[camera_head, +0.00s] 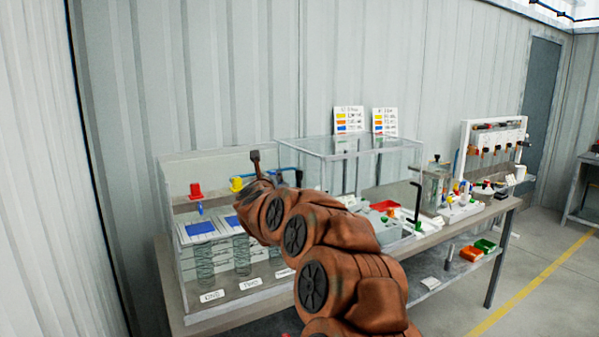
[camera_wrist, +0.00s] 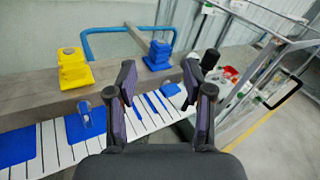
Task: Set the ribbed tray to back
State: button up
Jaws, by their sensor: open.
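A white slatted strip (camera_wrist: 60,142), the only ribbed tray-like surface I make out, runs along the lower left of the wrist view with blue pads (camera_wrist: 85,124) on it. White panels with blue pads (camera_head: 198,230) show in the glass tank in the head view. My gripper (camera_wrist: 158,84) is open, its dark fingers above the strip, with nothing seen held. A blue pad with narrow stripes lies behind and between the fingers. In the head view my arm hides the third panel and most of my gripper (camera_head: 256,162).
A yellow block (camera_wrist: 73,68) and a stepped blue block (camera_wrist: 158,55) sit on the grey beam behind the strip, with a blue pipe (camera_wrist: 112,31) behind. A red block (camera_head: 196,190) stands farther left. Glass tanks and a black bent rod (camera_head: 416,200) stand to the right.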

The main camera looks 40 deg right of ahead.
aim_at(299, 172)
jog(key=d+m+g+h, duration=0.1)
jog(key=d+m, duration=0.1)
jog(key=d, duration=0.1)
jog(key=d+m+h, duration=0.1)
jog(key=d, duration=0.2)
jog(key=s+d+f+m+g+h+p, duration=0.1)
jog(key=d+m, duration=0.1)
jog(key=shift+d+m+g, duration=0.3)
jog(key=shift+d, duration=0.1)
jog(key=shift+w+d+r+p, duration=0.2)
jog(key=shift+w+d+p, duration=0.25)
jog(key=shift+w+d, duration=0.15)
jog(key=shift+w+d+f+p, duration=0.15)
jog(key=shift+w+d+p, duration=0.2)
jog(key=shift+w+d, duration=0.2)
jog(key=shift+w+d+p, duration=0.35)
jog(key=shift+d+p, duration=0.05)
jog(key=shift+d, duration=0.2)
jog(key=shift+w+d+p, duration=0.3)
jog(key=shift+w+d, duration=0.2)
jog(key=shift+c, duration=0.4)
grip_shut()
